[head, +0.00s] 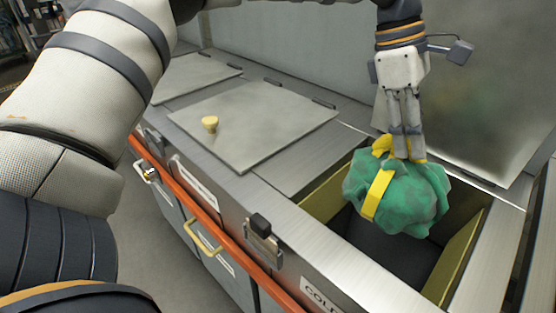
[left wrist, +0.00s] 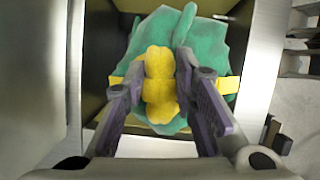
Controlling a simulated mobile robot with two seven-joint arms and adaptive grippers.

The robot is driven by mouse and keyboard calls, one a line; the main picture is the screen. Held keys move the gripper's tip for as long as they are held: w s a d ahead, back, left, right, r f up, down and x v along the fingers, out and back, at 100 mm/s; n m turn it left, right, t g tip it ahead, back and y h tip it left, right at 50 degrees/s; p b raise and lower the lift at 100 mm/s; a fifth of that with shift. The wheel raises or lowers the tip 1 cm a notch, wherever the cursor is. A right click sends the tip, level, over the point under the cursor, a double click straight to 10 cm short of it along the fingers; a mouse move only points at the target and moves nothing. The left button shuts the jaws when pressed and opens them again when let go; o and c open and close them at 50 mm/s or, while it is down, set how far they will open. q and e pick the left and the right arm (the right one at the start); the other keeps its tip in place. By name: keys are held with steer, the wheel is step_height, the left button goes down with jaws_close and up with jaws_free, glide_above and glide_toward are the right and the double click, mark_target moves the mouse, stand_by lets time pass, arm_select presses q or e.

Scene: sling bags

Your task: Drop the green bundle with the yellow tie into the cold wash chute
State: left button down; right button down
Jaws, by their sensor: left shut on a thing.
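A green bundle with a yellow tie (head: 408,200) hangs from my left gripper (head: 408,158). The gripper points down and is shut on the yellow knot at the bundle's top. In the left wrist view the two fingers (left wrist: 162,95) pinch the yellow knot, with the green cloth (left wrist: 210,45) spread around it. The bundle is over the open chute (head: 375,238), whose front label starts with "COLD" (head: 320,300); the rest of the label is cut off. The chute has yellowish inner walls and a dark inside. My right gripper is not in view.
The chute's raised lid (head: 470,90) stands open behind the bundle. To the left, a closed lid with a yellow knob (head: 210,123) and another closed lid (head: 190,75) lie flat. An orange rail (head: 190,205) and a latch (head: 262,235) run along the front.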

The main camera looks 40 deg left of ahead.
arm_select(q)
step_height(320, 180, down, 3)
steer(key=shift+w+f, duration=0.1)
steer(key=c, duration=1.2)
jaws_free()
steer(key=v, duration=1.2)
